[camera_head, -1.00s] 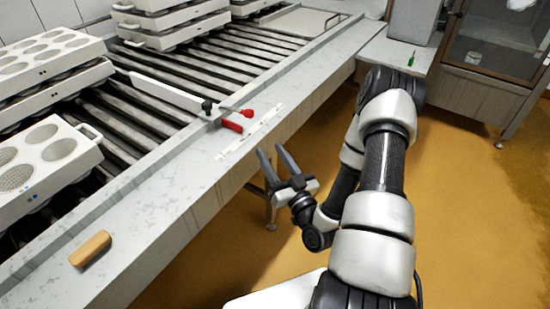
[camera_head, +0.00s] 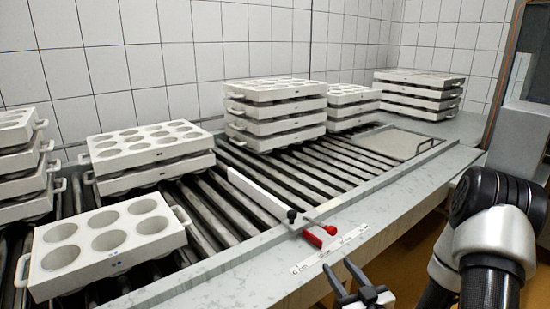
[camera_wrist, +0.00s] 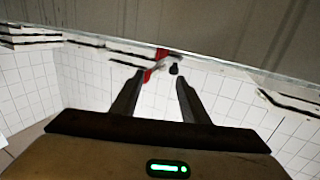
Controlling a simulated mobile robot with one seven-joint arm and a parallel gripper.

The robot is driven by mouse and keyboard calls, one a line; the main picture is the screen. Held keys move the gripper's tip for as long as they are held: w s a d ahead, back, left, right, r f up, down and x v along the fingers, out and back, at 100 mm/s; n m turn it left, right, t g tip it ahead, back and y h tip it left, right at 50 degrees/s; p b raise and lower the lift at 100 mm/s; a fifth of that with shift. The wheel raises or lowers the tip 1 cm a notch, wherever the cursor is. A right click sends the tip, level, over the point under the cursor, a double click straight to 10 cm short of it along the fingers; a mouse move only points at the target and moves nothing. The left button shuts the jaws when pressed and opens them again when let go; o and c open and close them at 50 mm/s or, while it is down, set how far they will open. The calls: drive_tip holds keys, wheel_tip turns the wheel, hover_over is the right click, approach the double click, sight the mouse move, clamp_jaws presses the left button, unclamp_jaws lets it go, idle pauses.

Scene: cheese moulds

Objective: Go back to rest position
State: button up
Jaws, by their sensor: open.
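My gripper (camera_head: 352,281) is at the bottom of the head view, in front of the metal ledge. Its two fingers are apart with nothing between them. In the wrist view my gripper (camera_wrist: 156,84) also shows open and empty. Beyond its fingertips in that view is the red-handled clamp (camera_wrist: 160,62), apart from them. My arm is folded at the right of the head view.
The clamp's red handle (camera_head: 312,239) sits on the ledge (camera_head: 270,278) beside a white bar (camera_head: 258,194) over the roller conveyor (camera_head: 225,215). Several mould stacks (camera_head: 275,115) stand on the rollers. A single mould block (camera_head: 110,240) is at the front left.

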wheel_tip(320, 180, up, 16)
drive_tip(key=s+g+h, duration=0.2)
drive_tip(key=g+h, duration=0.4)
drive_tip(key=g, duration=0.1)
drive_tip(key=s+a+r+m+g+y, duration=0.1)
drive_tip(key=s+a+r+m+g, duration=0.15)
drive_tip(key=s, duration=0.95)
drive_tip(key=s+a+r+m+g, duration=0.1)
drive_tip(key=s+a+r+g, duration=0.2)
drive_tip(key=s, duration=0.9)
wheel_tip(320, 180, up, 26)
drive_tip(key=p, duration=2.6)
drive_tip(key=shift+w+t, duration=0.15)
drive_tip(key=shift+t, duration=0.3)
drive_tip(key=shift+d, duration=0.1)
